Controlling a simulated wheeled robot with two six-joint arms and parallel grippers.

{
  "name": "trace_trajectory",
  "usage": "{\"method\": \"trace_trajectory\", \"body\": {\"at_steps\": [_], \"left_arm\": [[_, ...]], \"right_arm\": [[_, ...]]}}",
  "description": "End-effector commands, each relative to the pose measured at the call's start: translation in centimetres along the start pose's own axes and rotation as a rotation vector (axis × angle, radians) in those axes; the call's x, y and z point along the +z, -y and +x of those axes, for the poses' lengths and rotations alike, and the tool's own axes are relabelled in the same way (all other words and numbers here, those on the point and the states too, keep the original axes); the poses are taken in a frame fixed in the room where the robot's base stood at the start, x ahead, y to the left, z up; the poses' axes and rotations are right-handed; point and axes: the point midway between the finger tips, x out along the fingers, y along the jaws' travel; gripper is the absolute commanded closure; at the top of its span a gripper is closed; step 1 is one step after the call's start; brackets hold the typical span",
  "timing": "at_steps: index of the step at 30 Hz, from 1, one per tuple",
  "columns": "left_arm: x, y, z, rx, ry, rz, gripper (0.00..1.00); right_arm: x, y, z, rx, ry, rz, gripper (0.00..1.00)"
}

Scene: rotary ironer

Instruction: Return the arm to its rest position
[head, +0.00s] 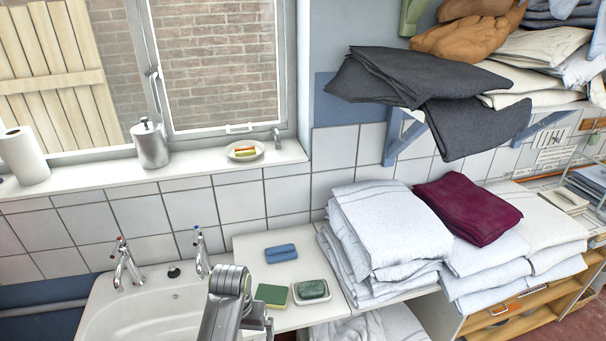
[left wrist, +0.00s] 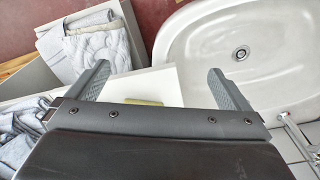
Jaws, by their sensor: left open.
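My left arm comes up from the bottom of the head view, beside the sink. Its gripper (head: 267,325) is small and partly hidden by the arm and the picture's lower edge. In the left wrist view my left gripper (left wrist: 162,82) has its two fingers wide apart, with nothing held between them. The white counter edge and a bit of a yellow-green sponge (left wrist: 143,102) show beyond the fingers. My right gripper is in neither view.
A white sink (head: 150,310) with two taps is at the left. On the counter are a blue cloth (head: 281,253), a green sponge (head: 271,295) and a soap dish (head: 311,292). Folded towels (head: 385,235) stack at the right. A dark grey cloth (head: 425,80) overhangs a wall shelf.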

Motion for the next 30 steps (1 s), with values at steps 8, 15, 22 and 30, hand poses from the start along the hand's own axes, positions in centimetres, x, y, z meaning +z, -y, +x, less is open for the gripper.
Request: {"method": "trace_trajectory", "body": {"at_steps": [8, 15, 22, 30], "left_arm": [[5.3, 4.5, 2.2, -0.014, -0.050, -0.069, 0.00], [14.0, 9.9, 2.7, -0.065, -0.131, -0.131, 0.00], [21.5, 13.1, 0.6, -0.121, -0.201, -0.144, 0.00], [26.5, 14.4, -2.2, -0.160, -0.248, -0.129, 0.00]], "right_arm": [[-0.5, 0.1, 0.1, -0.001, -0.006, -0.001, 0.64], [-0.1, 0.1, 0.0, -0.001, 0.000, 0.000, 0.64], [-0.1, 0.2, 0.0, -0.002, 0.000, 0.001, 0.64], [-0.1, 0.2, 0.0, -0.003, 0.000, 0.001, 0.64]]}}
